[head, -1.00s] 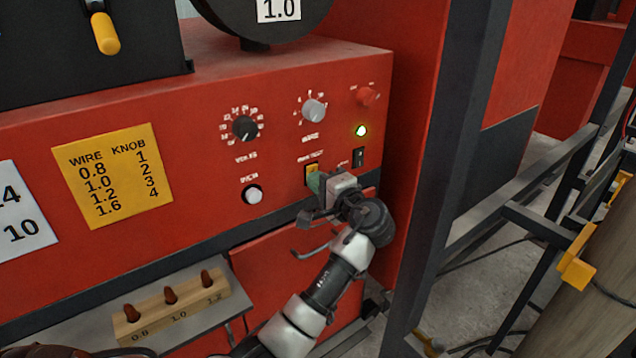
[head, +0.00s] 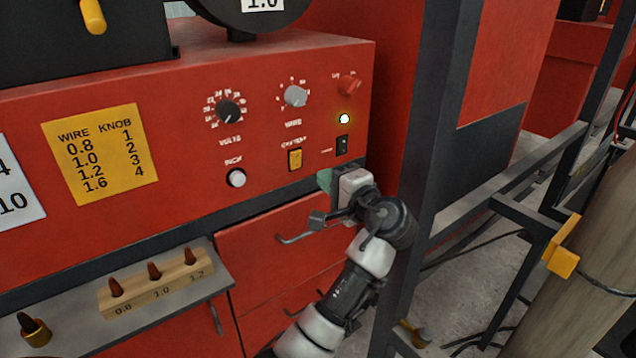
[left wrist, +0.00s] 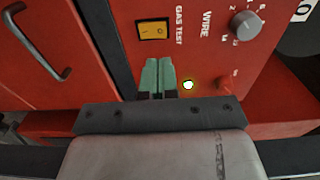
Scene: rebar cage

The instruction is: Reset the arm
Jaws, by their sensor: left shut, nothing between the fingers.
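My left arm comes up from the bottom of the head view. Its gripper (head: 325,180) is below the red panel's yellow gas test switch (head: 295,159) and black switch (head: 342,145), apparently clear of both. In the left wrist view the green fingertips (left wrist: 157,76) are together with nothing between them. My right gripper does not show.
The red machine (head: 120,110) carries several knobs and a yellow wire chart (head: 99,161). Drawer handles (head: 297,238) stick out below the panel. A wooden block (head: 155,284) with three tips sits on a shelf at lower left. A dark frame post (head: 425,200) stands close right of my arm.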

